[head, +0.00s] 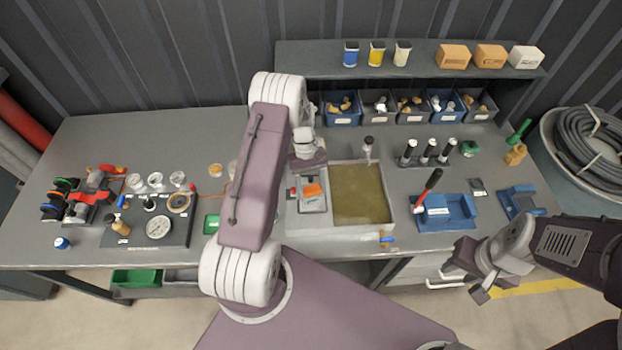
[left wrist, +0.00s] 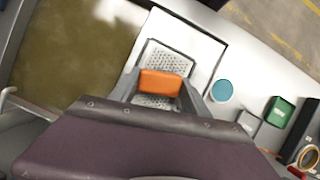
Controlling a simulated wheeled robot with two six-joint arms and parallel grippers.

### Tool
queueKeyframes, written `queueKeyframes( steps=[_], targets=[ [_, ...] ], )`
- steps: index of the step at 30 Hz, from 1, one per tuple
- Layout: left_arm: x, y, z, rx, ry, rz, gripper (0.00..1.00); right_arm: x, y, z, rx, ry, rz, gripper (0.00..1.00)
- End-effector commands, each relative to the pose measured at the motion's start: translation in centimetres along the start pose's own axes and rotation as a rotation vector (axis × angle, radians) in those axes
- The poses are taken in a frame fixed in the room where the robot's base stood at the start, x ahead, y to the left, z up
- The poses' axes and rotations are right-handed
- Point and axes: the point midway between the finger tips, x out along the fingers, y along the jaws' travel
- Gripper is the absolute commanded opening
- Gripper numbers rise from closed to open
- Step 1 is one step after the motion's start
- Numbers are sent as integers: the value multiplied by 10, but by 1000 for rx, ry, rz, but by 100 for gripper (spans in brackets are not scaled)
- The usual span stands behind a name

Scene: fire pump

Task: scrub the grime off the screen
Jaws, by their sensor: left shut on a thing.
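The screen (head: 313,206) is a small grey perforated plate on the light panel left of the murky basin. It also shows in the left wrist view (left wrist: 168,55), with rows of dark holes; I cannot tell grime from holes. My left gripper (left wrist: 163,92) is shut on an orange block (left wrist: 164,84), which lies over the screen; I cannot tell whether it touches. In the head view the orange block (head: 312,190) shows just below the left gripper (head: 310,176). My right gripper (head: 468,277) is open and empty, in front of the bench's right part.
The basin (head: 360,194) of brownish liquid is right of the screen. A blue tray (head: 446,213) with a red-handled tool stands farther right. A gauge board (head: 150,222) and a green box (head: 211,223) are left. Bins (head: 341,110) line the back.

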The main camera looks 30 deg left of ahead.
Motion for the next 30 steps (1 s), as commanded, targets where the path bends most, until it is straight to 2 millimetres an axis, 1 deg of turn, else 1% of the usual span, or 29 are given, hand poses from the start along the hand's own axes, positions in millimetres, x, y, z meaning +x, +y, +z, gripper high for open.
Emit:
queueKeyframes(
  steps=[8,15,18,27,30],
  targets=[
    [2,-2,7,0,0,0,0,-4,0,0,0,0,0,38],
    [13,-8,30,1,-2,-1,0,-13,0,-1,0,0,0,38],
    [17,-9,36,0,-2,-1,0,-14,0,-1,0,0,0,38],
    [20,-10,37,0,-3,-2,0,-14,0,-1,0,0,0,38],
    [16,-10,39,0,-3,-2,0,-18,0,-2,0,0,0,38]
  ],
)
